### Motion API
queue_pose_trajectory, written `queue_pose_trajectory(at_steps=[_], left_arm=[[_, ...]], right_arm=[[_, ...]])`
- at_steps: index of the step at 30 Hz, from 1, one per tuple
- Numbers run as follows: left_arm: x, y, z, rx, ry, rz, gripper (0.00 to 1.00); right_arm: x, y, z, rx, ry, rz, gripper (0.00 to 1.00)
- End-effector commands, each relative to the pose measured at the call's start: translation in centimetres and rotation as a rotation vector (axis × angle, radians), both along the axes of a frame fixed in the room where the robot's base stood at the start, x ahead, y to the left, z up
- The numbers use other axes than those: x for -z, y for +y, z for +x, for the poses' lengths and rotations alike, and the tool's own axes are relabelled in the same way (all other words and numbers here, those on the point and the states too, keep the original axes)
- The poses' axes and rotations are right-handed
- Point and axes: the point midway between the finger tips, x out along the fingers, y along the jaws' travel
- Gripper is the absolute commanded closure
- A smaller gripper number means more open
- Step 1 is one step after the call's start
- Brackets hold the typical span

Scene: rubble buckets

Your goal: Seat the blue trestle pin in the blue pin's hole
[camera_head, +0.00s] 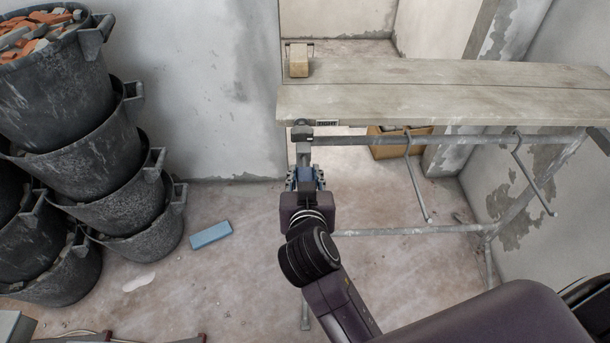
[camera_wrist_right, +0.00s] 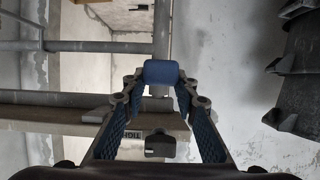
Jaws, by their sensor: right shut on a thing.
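My right gripper (camera_head: 305,179) is shut on the blue trestle pin (camera_head: 305,173), just below the left end of the trestle's top rail (camera_head: 350,140). In the right wrist view the pin's blue part (camera_wrist_right: 161,72) shows between the fingertips of the right gripper (camera_wrist_right: 158,88). The rest of the pin is hard to make out. A dark fitting (camera_head: 301,132) sits at the rail's left end, above the gripper. I cannot make out the blue pin's hole. My left gripper is not in view.
Planks (camera_head: 440,90) lie on the trestle, with a wooden block (camera_head: 298,60) on them. Two grey hooked rods (camera_head: 417,188) (camera_head: 535,176) hang from the rail. Stacked rubble buckets (camera_head: 75,170) stand at left. A blue block (camera_head: 211,235) lies on the floor. A cardboard box (camera_head: 395,145) is behind the trestle.

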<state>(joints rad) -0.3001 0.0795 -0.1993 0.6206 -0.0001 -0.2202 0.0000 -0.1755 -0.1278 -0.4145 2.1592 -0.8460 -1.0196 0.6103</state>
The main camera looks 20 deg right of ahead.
Motion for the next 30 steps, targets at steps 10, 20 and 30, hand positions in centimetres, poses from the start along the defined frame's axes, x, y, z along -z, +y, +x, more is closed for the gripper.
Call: queue_pose_trajectory(at_steps=[10, 20, 30], left_arm=[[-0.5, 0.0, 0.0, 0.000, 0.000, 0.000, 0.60], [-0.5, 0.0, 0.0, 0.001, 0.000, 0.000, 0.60], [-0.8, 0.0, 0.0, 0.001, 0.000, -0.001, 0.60]], right_arm=[[-0.1, -0.3, 1.2, -0.001, -0.001, 0.001, 0.98], [0.0, -0.4, 1.6, -0.001, 0.000, 0.000, 0.98], [-0.1, -0.4, 1.5, 0.000, 0.002, 0.001, 0.98]])
